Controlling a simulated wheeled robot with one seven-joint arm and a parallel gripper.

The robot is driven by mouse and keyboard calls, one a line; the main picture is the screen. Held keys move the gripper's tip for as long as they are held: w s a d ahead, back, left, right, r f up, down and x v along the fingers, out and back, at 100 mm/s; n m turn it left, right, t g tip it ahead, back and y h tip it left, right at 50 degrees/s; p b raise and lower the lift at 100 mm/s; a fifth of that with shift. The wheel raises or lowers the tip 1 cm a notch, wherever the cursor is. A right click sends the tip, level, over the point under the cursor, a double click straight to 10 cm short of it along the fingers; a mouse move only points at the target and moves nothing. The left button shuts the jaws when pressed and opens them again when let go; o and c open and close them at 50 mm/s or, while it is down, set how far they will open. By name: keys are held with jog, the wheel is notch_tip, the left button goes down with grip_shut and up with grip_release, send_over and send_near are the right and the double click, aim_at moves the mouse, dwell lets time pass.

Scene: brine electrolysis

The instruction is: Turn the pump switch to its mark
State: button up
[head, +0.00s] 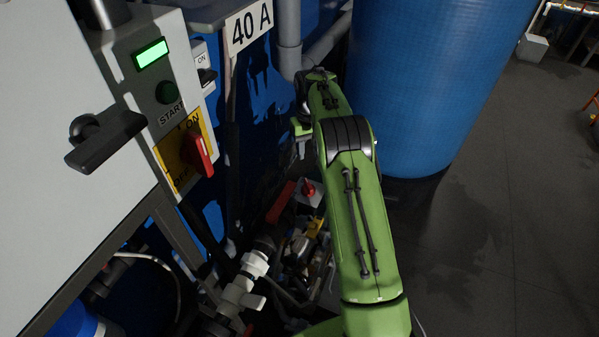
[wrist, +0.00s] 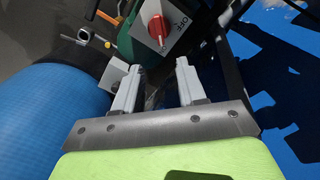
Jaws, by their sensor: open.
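The pump switch (wrist: 157,24) is a red rotary knob on a grey plate, seen at the top of the wrist view, with the word OFF beside it. In the head view it is a small red knob (head: 308,187) on a grey box low among the pipes. My gripper (wrist: 158,68) is open, with nothing between its two grey fingers. Its fingers point toward the switch and stay apart from it. In the head view my gripper (head: 300,146) hangs above the switch. The mark cannot be made out.
A grey cabinet (head: 50,200) with a black handle and a red switch (head: 200,152) on a yellow plate stands at left. A blue barrel (head: 420,90) is behind my arm. White pipes (head: 240,292) and a red lever (head: 280,202) are near the switch.

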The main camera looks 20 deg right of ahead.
aim_at(309, 185)
jog(key=f+b, duration=0.1)
jog(key=f, duration=0.4)
jog(key=s+f+b, duration=0.1)
jog(key=f+b, duration=0.1)
jog(key=f, duration=0.3)
jog(key=f+b, duration=0.1)
jog(key=f, duration=0.4)
jog(key=shift+s+b, duration=0.2)
jog(key=shift+b, duration=0.2)
jog(key=shift+c, duration=0.3)
grip_shut()
